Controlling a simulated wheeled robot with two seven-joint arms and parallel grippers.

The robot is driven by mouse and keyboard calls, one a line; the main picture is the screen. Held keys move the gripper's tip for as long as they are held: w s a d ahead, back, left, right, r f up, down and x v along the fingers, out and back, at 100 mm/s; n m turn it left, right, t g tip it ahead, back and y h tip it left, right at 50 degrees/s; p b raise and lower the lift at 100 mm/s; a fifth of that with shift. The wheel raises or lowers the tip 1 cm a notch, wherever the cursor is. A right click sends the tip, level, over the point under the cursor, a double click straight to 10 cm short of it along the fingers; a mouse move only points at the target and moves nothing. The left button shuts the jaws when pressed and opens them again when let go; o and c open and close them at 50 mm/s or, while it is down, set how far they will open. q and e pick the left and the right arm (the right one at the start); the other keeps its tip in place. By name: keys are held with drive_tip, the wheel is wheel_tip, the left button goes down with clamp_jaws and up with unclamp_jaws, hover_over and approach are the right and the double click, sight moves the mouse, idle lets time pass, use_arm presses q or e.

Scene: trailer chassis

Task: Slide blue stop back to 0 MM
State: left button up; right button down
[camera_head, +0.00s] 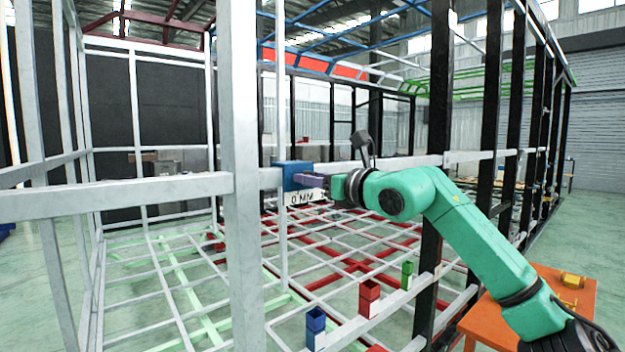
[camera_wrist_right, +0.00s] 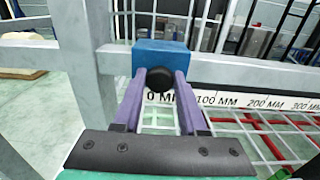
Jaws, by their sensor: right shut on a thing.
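The blue stop (camera_head: 290,172) sits on the white horizontal rail, just right of a white upright post (camera_head: 242,150). In the wrist view the blue stop (camera_wrist_right: 161,55) has a round black knob (camera_wrist_right: 159,78) on its near face. My right gripper (camera_head: 310,182) reaches in from the right. Its purple fingers also show in the wrist view (camera_wrist_right: 160,80), shut on the stop around the knob. The scale's 0 MM label (camera_head: 303,198) is right below the stop. In the wrist view the scale (camera_wrist_right: 245,102) runs right from 0 to 300 MM. My left gripper is out of view.
White and black frame posts (camera_head: 437,110) stand around the rail. Below lie a white floor grid, a blue block (camera_head: 315,320), a red block (camera_head: 369,290) and a green block (camera_head: 407,270). An orange table (camera_head: 550,285) stands at lower right.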

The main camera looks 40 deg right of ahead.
drive_tip(key=shift+a+f, duration=0.1)
drive_tip(key=c, duration=0.6)
unclamp_jaws()
drive_tip(key=shift+o, duration=0.6)
drive_tip(key=shift+a, duration=0.25)
drive_tip(key=shift+d, duration=0.1)
drive_tip(key=s+b, duration=1.1)
drive_tip(key=s, duration=0.3)
drive_tip(key=shift+s+a, duration=0.25)
